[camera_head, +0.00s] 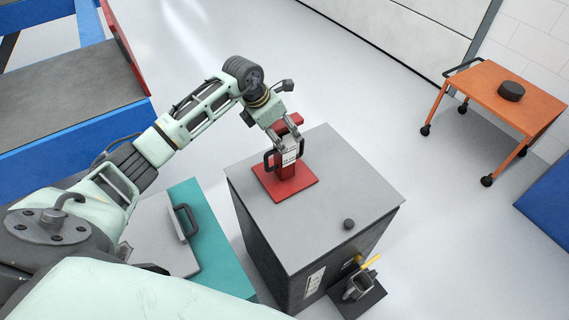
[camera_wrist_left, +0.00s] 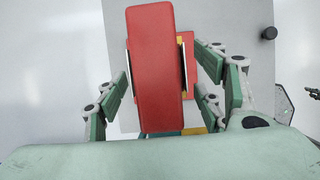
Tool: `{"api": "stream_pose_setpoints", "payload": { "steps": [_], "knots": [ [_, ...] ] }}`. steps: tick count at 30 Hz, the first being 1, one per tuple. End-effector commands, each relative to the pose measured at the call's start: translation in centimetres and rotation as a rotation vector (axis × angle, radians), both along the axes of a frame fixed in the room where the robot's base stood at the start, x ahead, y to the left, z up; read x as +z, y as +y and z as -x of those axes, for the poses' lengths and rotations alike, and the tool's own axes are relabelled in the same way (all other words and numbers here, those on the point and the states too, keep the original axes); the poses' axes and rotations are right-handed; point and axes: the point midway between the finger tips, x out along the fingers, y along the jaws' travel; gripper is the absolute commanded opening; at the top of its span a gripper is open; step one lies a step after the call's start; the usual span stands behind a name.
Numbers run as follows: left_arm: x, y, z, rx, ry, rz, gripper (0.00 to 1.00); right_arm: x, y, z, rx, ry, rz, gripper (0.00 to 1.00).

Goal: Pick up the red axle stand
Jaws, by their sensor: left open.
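The red axle stand (camera_head: 291,185) stands upright on the grey top of a dark cabinet (camera_head: 340,185). It has a square red base, a red top bar and black side handles. My left gripper (camera_head: 284,143) is above it, with its fingers around the upper part of the stand. In the left wrist view, the stand's red top (camera_wrist_left: 152,70) lies between the open fingers of my left gripper (camera_wrist_left: 160,98). A gap shows on each side, wider on the right. The fingers hide part of the stand's neck in the head view. My right gripper is not in view.
A small black knob (camera_head: 348,224) sits near the cabinet's right edge. A dark device with a yellow handle (camera_head: 362,283) is beside the cabinet. A teal case (camera_head: 212,245) lies to its left. An orange cart (camera_head: 515,95) stands at the right, with clear floor between.

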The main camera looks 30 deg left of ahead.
Motion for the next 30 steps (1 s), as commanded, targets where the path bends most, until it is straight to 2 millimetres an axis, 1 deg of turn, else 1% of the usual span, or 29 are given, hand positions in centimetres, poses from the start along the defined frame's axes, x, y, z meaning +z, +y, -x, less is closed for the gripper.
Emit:
{"api": "stream_pose_setpoints", "payload": {
  "steps": [1,3,6,9,17,30],
  "knots": [
    [-0.3,-0.3,-0.2,0.002,0.006,0.004,0.62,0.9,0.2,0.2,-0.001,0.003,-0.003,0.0],
    [-1.1,-0.5,-0.6,0.0,0.007,0.004,0.62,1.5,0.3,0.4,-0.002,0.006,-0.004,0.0],
    [-2.4,-0.6,-1.1,0.0,0.004,0.003,0.62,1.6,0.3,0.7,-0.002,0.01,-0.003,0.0],
    [-3.1,-0.7,-1.3,0.001,0.002,0.002,0.62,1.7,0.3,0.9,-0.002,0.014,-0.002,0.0],
    [-3.3,-0.7,-1.4,0.0,0.001,0.0,0.62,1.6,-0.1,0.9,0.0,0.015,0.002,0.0],
    [-3.3,-0.7,-1.3,0.0,0.001,0.0,0.23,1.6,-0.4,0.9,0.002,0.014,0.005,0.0]
  ]
}}
